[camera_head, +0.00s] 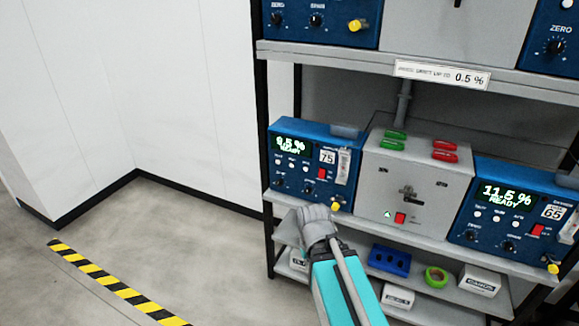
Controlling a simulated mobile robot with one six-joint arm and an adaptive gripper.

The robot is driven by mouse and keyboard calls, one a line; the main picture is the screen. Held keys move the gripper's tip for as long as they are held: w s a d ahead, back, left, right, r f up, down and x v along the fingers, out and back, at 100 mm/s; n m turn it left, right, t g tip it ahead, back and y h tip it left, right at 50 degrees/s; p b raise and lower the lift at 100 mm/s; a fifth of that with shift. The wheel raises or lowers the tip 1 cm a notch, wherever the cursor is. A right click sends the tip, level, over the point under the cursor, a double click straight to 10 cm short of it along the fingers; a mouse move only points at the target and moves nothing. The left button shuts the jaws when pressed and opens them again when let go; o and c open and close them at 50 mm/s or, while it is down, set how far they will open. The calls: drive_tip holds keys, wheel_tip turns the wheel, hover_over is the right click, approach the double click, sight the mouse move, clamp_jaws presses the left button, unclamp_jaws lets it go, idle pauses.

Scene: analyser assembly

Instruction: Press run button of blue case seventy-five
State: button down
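The blue case seventy-five (283,127) stands at the left end of the middle shelf, with a white "75" label (327,157). Its green display (291,145) shows a percent figure, perhaps 8.5 %, above a line that seems to say READY. Below the display is a row of small white buttons (291,165) whose labels are too small to read. A red switch (321,173), dark knobs and a yellow knob (336,205) are also on its front. My gripper (313,213) is just below the case's lower front, near the shelf edge. Its fingertips are not clear, and contact cannot be told.
A grey box (415,183) with red and green pieces on top stands right of the case. Blue case sixty-five (508,180) is beyond it, reading 11.5 % READY. The lower shelf holds a blue bin (389,260), green tape (436,276) and white boxes. Open floor lies left.

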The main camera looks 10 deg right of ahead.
sight(291, 165)
drive_tip(key=w+a+f+t+y+b, duration=0.2)
drive_tip(key=w+a+t+b, duration=0.15)
drive_tip(key=w, duration=0.75)
drive_tip(key=w+a+f+t+y+b, duration=0.15)
drive_tip(key=w+t+b, duration=0.3)
drive_tip(key=w, duration=0.75)
drive_tip(key=w+d+r+m+t+b, duration=0.1)
drive_tip(key=w+r+m+t+b, duration=0.1)
drive_tip(key=w, duration=0.6)
drive_tip(key=w+d+r+m+t+b, duration=0.1)
drive_tip(key=w+r+m+t+b, duration=0.1)
drive_tip(key=w+t+b, duration=0.3)
drive_tip(key=shift+w+d+r+m+t+h, duration=0.2)
drive_tip(key=shift+w+m+t+h, duration=0.5)
drive_tip(key=shift+w, duration=1.55)
drive_tip(key=shift+w+d+y, duration=0.1)
drive_tip(key=shift+y, duration=0.15)
drive_tip(key=shift+w+d, duration=0.85)
drive_tip(key=shift+w, duration=0.3)
drive_tip(key=shift+w+d, duration=0.8)
drive_tip(key=shift+w, duration=0.35)
drive_tip(key=shift+w+d, duration=0.85)
drive_tip(key=shift+w, duration=0.3)
